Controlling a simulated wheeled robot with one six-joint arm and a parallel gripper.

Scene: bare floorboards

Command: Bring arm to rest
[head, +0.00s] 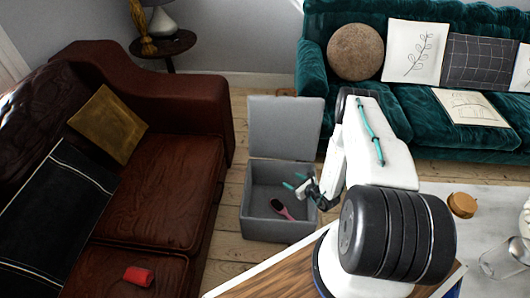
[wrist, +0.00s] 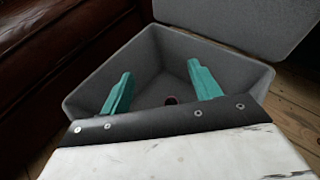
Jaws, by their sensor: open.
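My gripper (head: 299,184) is extended over the right side of an open grey storage box (head: 258,226) on the floor. In the wrist view my gripper (wrist: 160,85) shows two teal fingers spread apart with nothing between them. The grey box also shows in the wrist view (wrist: 85,100), below and beyond the fingers. A hairbrush with a pink handle (head: 285,212) lies inside the box. In the wrist view only a small dark and reddish end of something (wrist: 171,100) shows in the box, partly hidden by my gripper.
The box's lid (head: 285,127) stands open at the back. A brown leather sofa (head: 150,190) with a red object (head: 138,275) is at left. A teal sofa (head: 420,125) is behind. A marble-topped table (head: 490,222) with a round wooden item (head: 462,204) and a glass (head: 505,258) is at right.

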